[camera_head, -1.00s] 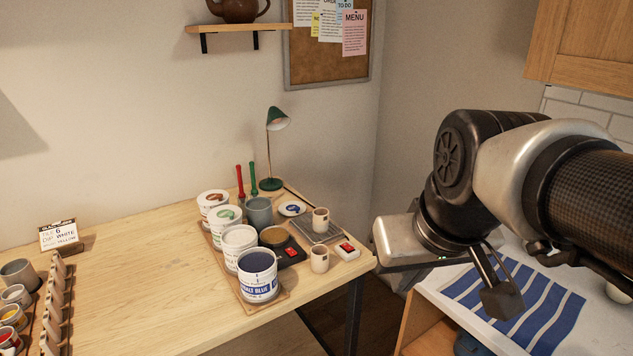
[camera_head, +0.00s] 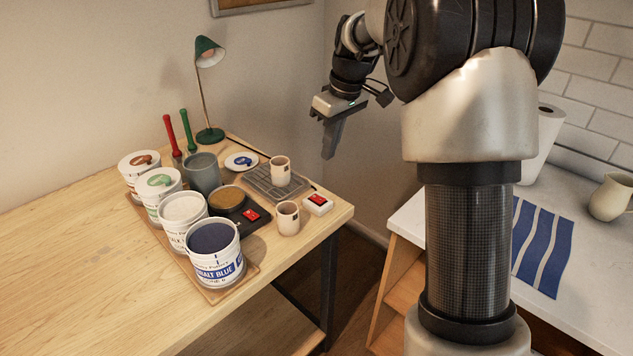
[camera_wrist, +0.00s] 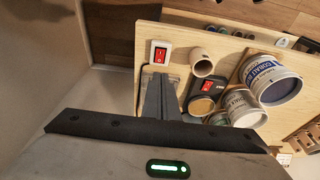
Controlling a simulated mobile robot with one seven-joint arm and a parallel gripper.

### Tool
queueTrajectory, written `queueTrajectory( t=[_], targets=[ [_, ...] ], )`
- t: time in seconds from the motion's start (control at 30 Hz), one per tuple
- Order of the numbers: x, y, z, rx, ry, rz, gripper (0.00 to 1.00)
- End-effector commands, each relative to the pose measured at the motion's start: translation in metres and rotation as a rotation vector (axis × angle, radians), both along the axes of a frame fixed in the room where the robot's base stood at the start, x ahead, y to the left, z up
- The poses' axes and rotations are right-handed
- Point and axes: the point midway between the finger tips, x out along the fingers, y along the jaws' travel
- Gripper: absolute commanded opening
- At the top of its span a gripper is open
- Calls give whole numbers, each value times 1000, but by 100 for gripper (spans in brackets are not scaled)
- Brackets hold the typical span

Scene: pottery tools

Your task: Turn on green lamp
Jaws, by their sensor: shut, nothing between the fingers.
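The green lamp (camera_head: 209,50) stands upright at the back of the wooden table, its shade tilted down; I see no clear glow from it. A small white box with a red rocker switch (camera_head: 317,204) lies at the table's right corner. It also shows in the wrist view (camera_wrist: 159,52), just beyond my fingertips. My gripper (camera_head: 329,154) is shut and empty, pointing down above and behind the table's right edge, apart from the switch box and the lamp. The rocker's position is too small to tell.
Beige cups (camera_head: 288,218) (camera_head: 280,170) stand close to the switch box. A dark device with a red switch (camera_head: 251,215) holds a brown-topped round item. Several paint tubs, such as the cobalt blue one (camera_head: 214,250), stand left of it. The table's left part is clear.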

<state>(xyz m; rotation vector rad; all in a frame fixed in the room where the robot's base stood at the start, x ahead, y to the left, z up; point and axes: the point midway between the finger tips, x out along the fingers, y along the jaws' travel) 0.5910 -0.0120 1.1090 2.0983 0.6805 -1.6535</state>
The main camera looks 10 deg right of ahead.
Motion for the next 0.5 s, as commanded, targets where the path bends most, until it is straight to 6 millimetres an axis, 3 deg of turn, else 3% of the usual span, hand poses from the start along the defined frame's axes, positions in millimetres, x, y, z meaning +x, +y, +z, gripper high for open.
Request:
queueTrajectory(
  t=[0.37,0.5],
  targets=[
    [1,0,-2,0,1,1,0],
    [3,2,-14,0,4,2,0]
  ],
)
